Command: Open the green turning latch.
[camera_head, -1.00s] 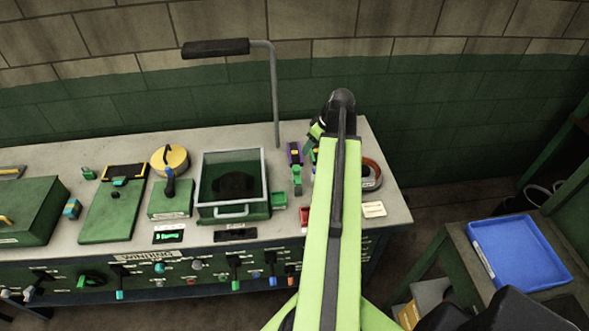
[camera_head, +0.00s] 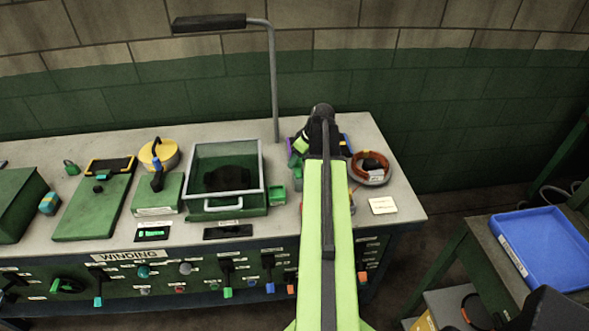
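A small green piece (camera_head: 295,161) with a purple edge (camera_head: 290,146) beside it shows at the left of my gripper, on the bench right of the glass-topped box; it may be the green turning latch, but most of it is hidden. A green handle (camera_head: 68,286) also sits on the bench's front panel; I cannot tell for sure which is the latch. My gripper (camera_head: 312,142) is at the far end of my lime-green arm, over or against the purple and green parts. Its fingers are hidden behind its own body, so its opening and any contact do not show.
A ring-shaped dish with a reddish coil (camera_head: 371,167) and a white card (camera_head: 382,205) lie right. A bent post (camera_head: 274,90) rises behind. A blue tray (camera_head: 541,246) sits far right.

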